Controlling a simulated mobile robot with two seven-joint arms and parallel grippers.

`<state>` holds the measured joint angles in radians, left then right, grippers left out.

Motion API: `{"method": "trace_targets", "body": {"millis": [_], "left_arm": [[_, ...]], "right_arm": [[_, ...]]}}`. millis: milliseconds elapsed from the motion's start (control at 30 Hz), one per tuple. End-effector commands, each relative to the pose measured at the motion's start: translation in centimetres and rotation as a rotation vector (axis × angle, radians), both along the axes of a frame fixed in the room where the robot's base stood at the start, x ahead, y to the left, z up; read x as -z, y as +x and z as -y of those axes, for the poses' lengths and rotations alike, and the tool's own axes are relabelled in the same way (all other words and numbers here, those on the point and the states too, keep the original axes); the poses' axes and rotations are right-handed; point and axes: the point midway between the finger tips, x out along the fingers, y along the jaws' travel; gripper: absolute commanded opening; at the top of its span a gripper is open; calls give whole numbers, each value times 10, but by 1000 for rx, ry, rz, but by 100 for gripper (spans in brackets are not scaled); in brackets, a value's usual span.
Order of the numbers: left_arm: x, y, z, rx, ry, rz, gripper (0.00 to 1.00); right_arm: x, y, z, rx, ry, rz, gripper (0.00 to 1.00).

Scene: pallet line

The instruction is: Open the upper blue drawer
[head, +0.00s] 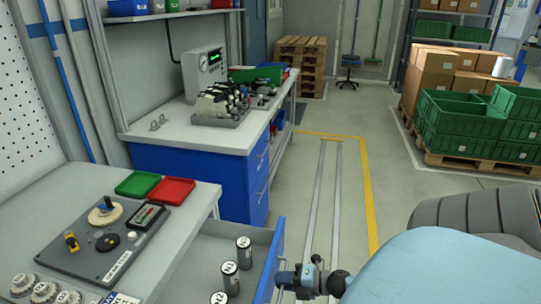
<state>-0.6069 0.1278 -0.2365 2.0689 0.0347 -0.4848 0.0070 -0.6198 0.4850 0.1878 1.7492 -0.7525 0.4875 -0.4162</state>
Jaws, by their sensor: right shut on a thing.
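A drawer with a blue front (270,262) stands pulled out from under the near grey workbench (205,205), and its grey inside shows. Several dark cans with pale lids (230,277) stand upright in it. My right gripper (287,278) is at the outer side of the blue front, shut, apparently on the drawer's handle, which the gripper hides. The lower part of the drawer front is cut off by the picture's bottom edge. My left gripper is not in view.
A green tray (138,184), a red tray (172,191) and a control panel (97,240) lie on the near bench. Beyond stands a closed blue drawer cabinet (215,176). Green crates (465,122) on a pallet are at right. The floor between is clear.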

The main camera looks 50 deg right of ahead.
Motion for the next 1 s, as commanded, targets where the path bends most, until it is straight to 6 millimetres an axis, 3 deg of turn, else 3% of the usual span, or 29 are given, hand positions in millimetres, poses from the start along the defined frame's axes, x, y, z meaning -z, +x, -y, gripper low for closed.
{"method": "trace_targets", "body": {"millis": [200, 633, 667, 767, 1000], "left_arm": [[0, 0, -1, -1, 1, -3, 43], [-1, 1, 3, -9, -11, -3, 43], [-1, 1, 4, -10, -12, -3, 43], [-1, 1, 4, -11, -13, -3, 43], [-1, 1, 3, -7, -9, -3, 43]], "right_arm": [[0, -10, 5, 1, 1, 0, 0], [0, -12, 5, 0, 0, 1, 0], [0, -12, 5, 0, 0, 1, 17], [0, -12, 5, 0, 0, 1, 37], [0, -12, 5, 0, 0, 0, 37]]}}
